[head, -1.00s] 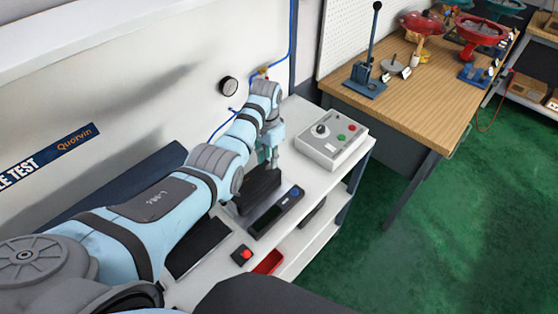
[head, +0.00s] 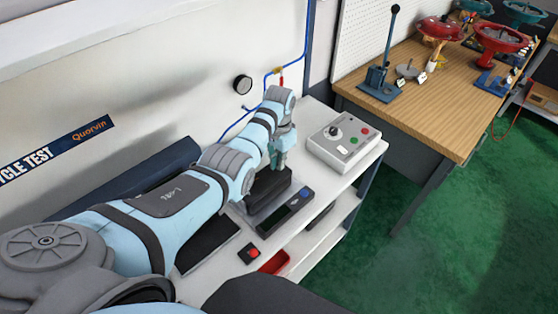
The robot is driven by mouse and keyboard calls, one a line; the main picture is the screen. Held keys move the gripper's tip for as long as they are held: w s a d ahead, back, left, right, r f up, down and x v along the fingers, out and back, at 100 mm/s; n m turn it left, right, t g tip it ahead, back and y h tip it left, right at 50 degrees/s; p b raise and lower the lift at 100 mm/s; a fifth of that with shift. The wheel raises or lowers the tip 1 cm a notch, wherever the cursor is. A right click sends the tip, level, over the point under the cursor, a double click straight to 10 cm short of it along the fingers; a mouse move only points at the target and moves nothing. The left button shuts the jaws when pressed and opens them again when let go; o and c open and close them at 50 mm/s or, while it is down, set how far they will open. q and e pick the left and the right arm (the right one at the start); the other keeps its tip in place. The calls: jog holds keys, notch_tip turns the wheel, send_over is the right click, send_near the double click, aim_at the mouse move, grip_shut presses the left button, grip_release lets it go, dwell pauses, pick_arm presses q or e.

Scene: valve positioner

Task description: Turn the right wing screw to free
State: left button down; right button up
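My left arm reaches in from the left over a white bench. My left gripper (head: 277,158) points down just above a black block-like device (head: 268,189) on the bench. The gripper is small and partly hidden by my wrist, so I cannot tell whether its fingers are open or shut, or whether they touch the device. I cannot make out the right wing screw; it may be hidden by the gripper and arm. My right gripper is not in view.
A grey control box (head: 344,141) with a knob and buttons stands right of the gripper. A dark panel (head: 285,216), a red button box (head: 249,253) and a red tray (head: 273,262) are in front. A round gauge (head: 242,84) and blue tubing are on the wall. A wooden workbench (head: 440,115) stands right.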

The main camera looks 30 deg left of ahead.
pick_arm(q)
jog(key=n, duration=0.4)
jog(key=shift+w+d+n+p, duration=0.1)
jog(key=shift+n+p, duration=0.3)
jog(key=n, duration=0.4)
jog(key=shift+d, duration=0.1)
jog(key=n, duration=0.5)
jog(key=shift+w, duration=0.1)
jog(key=shift+d+n, duration=0.1)
jog(key=shift+n, duration=1.7)
jog(key=c, duration=1.8)
grip_release()
